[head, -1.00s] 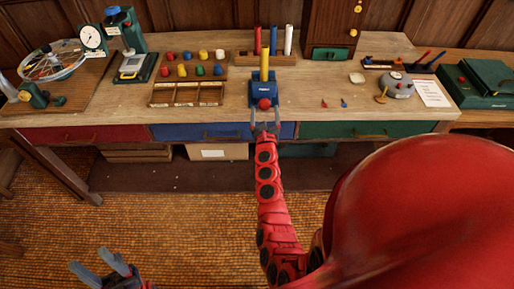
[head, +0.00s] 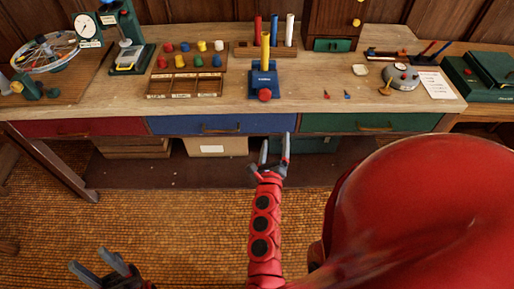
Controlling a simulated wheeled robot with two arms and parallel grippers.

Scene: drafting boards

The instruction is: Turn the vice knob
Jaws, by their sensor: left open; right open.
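The blue vice (head: 262,79) stands near the front edge of the workbench, with a yellow rod (head: 265,48) upright in it. Its round red vice knob (head: 265,95) faces me at the front; how far it is turned cannot be told. My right gripper (head: 275,142) is open and empty, with its fingers pointing up toward the bench, in front of the blue drawer. It is apart from the knob, below it in the picture. My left gripper (head: 98,265) is open and empty at the lower left, over the floor, far from the vice.
A divided wooden tray (head: 185,87) and coloured pegs are left of the vice. A rack (head: 240,49) with coloured rods stands behind it. The front bench strip beside the vice is mostly clear.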

